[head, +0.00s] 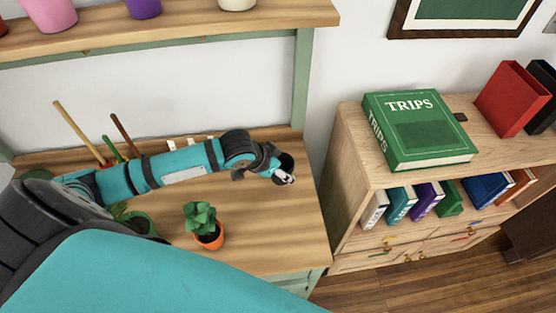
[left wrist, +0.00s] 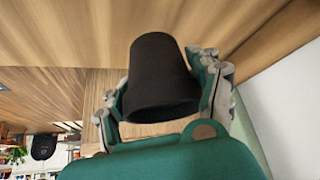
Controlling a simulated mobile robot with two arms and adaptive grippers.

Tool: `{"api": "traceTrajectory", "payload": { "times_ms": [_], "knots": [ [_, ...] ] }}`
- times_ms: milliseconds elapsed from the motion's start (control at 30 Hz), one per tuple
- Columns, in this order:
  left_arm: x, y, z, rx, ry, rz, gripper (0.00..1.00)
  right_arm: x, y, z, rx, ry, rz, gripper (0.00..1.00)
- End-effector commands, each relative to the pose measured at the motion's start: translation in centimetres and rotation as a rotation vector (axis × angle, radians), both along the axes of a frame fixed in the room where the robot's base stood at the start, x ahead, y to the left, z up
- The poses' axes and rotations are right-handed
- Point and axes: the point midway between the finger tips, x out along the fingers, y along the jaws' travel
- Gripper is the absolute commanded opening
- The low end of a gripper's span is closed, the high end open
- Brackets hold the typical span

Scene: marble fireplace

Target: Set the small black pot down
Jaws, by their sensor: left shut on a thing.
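The small black pot (left wrist: 160,72) sits between the two fingers of my left gripper in the left wrist view. The fingers press on it from both sides. In the head view my left gripper (head: 282,174) is over the right end of the wooden desk top (head: 270,235), and the dark pot (head: 287,161) shows partly at its tip. I cannot tell whether the pot touches the wood. My right gripper is not in view.
A potted plant in an orange pot (head: 209,238) stands left of the gripper. Another plant (head: 140,221) is partly behind my arm. A shelf (head: 180,30) with coloured pots runs above. A bookcase (head: 355,192) bears a green TRIPS box (head: 415,130). Desk wood around the gripper is clear.

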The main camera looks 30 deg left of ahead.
Motion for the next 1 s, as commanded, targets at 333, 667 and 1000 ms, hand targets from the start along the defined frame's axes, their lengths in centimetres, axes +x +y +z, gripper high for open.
{"api": "traceTrajectory", "payload": {
  "times_ms": [333,667,1000],
  "knots": [
    [3.6,2.5,-0.4,0.001,0.0,0.001,0.33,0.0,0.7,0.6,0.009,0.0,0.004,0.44],
    [3.7,2.5,-4.0,0.0,0.0,-0.001,0.33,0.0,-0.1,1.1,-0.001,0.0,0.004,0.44],
    [3.6,2.5,-4.3,0.0,0.001,-0.001,0.64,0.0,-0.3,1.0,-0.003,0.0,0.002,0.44]
  ]
}}
